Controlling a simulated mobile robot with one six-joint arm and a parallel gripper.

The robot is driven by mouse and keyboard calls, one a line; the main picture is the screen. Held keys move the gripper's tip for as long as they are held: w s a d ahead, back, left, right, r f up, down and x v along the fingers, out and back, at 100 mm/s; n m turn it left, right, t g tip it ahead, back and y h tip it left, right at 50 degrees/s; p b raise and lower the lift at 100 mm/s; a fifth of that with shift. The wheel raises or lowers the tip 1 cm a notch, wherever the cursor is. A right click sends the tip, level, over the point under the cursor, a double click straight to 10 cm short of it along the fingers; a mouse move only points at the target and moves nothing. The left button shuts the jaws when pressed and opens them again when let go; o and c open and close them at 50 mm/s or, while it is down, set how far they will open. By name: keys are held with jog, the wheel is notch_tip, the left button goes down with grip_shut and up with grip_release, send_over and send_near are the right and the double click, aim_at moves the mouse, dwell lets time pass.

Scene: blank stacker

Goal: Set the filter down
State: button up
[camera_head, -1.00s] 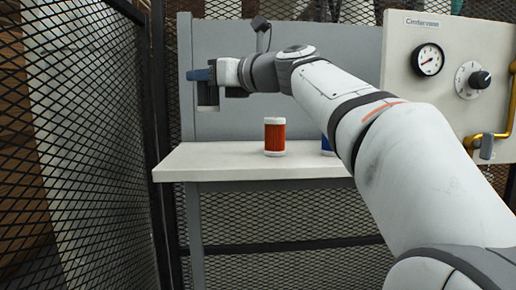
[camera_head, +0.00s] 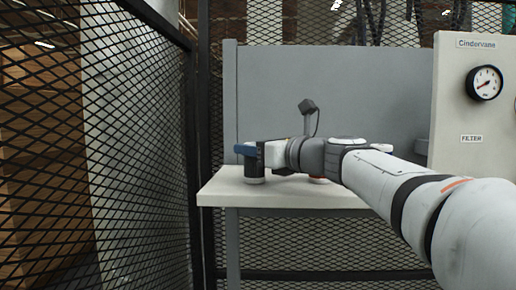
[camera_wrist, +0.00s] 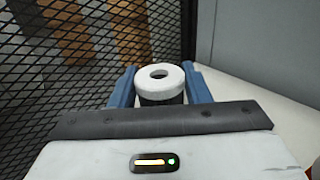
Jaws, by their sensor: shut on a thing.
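The filter (camera_head: 254,168) is a dark cylinder with white ends, upright over the left end of the pale shelf (camera_head: 225,187). Its white lower end is at the shelf surface or just above it; I cannot tell whether they touch. In the wrist view the filter (camera_wrist: 160,77) shows a white ring-shaped top with a dark hole. My gripper (camera_head: 245,150) is shut on it, with one blue finger on each side, as the wrist view of my gripper (camera_wrist: 160,88) shows. The far side of the filter is hidden.
A red filter (camera_head: 318,180) stands on the shelf to the right, mostly hidden behind my arm. A grey back panel (camera_head: 270,90) rises behind the shelf. Black mesh fencing (camera_head: 100,130) stands to the left. A panel with a gauge (camera_head: 484,83) and a FILTER label is at right.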

jog(key=shift+f, duration=0.15)
jog(key=o, duration=1.2)
jog(key=shift+c, duration=0.2)
jog(key=shift+r, duration=0.2)
jog(key=shift+s+d+f, duration=0.1)
jog(key=shift+s+d, duration=0.05)
jog(key=shift+d, duration=0.15)
jog(key=b+v, duration=0.4)
jog(key=v, duration=0.6)
jog(key=shift+s+d, duration=0.1)
jog(key=shift+d, duration=0.1)
jog(key=shift+s+d, duration=0.3)
jog(key=shift+s, duration=0.1)
